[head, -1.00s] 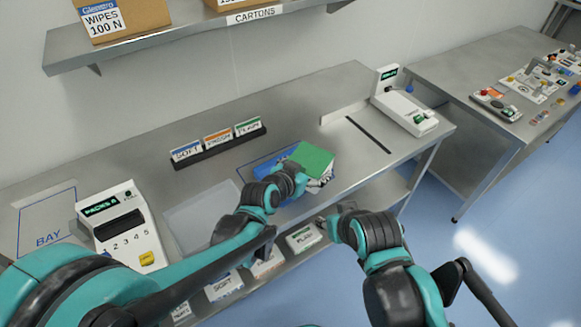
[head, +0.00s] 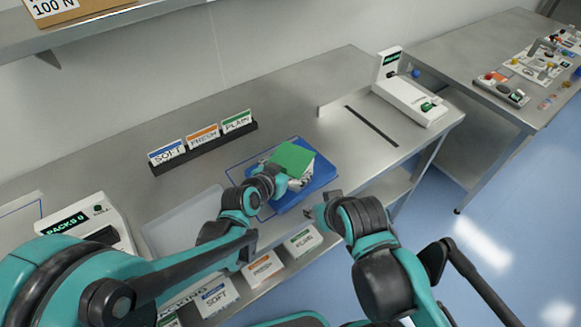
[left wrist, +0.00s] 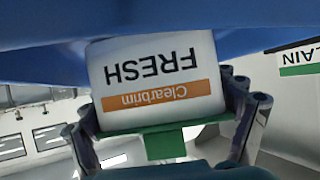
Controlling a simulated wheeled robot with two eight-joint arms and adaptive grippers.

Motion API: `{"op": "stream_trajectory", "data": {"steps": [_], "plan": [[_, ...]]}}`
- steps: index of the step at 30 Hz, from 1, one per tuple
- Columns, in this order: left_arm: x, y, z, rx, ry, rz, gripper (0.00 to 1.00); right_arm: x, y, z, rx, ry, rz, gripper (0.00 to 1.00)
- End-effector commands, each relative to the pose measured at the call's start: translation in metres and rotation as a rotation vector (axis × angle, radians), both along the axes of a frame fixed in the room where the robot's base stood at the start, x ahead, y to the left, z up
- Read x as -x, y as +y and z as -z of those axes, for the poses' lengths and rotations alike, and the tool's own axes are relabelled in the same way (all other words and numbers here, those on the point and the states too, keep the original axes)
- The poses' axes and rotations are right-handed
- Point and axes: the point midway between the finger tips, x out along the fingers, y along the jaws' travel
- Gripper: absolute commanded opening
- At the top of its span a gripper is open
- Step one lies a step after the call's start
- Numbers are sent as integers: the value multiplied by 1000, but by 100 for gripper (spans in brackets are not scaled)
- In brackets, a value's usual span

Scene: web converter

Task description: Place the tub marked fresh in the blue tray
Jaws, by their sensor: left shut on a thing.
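The tub marked fresh (left wrist: 155,80) shows upside down in the left wrist view, white with an orange band. In the head view its green top (head: 293,159) shows over the blue tray (head: 322,178). My left gripper (head: 279,181) is shut on the tub, with a finger at each side in the left wrist view. The blue tray fills the top of that view, close to the tub's base; I cannot tell whether they touch. My right gripper (head: 322,207) is empty and looks open, in front of the bench edge.
A rack with soft, fresh and plain cards (head: 203,146) stands behind the tray. Labelled white packs (head: 262,268) sit on a lower shelf. A counter device (head: 85,228) is at left, another device (head: 410,98) at right.

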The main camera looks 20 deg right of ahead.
Motion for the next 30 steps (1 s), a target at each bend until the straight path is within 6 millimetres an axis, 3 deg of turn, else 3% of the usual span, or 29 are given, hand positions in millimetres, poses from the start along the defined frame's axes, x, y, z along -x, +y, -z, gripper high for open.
{"op": "stream_trajectory", "data": {"steps": [5,6,7,8,21,30], "plan": [[0,0,3,1,-1,0,58,0,0,3,0,0,0,40],[0,0,4,0,0,0,90,0,0,4,0,0,0,40],[0,0,3,0,0,0,98,0,0,3,0,0,0,40],[0,0,3,0,0,0,100,0,0,3,0,0,0,40],[1,1,-4,0,-1,-1,100,0,0,-3,0,0,0,40],[40,39,-35,1,1,-3,100,0,0,-25,0,0,0,40]]}}
